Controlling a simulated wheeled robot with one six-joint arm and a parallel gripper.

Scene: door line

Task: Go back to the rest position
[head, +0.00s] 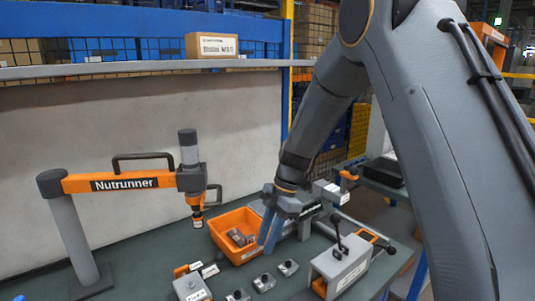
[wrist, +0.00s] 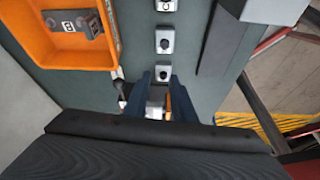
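My gripper (head: 268,243) hangs fingers-down over the green bench, at the right side of an orange bin (head: 219,241). In the wrist view, its two dark blue fingers (wrist: 160,82) stand apart with a gap, and I see nothing held between them. A grey fixture with a black-knobbed lever (head: 340,264) stands on the bench to the right in the head view.
The orange bin holds grey parts (head: 237,237). Several small grey blocks (head: 264,282) stand in a row on the bench. A Nutrunner arm (head: 120,183) on a post stands at left, its tool (head: 190,165) hanging near the bin. A shelf with a box (head: 212,45) runs behind.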

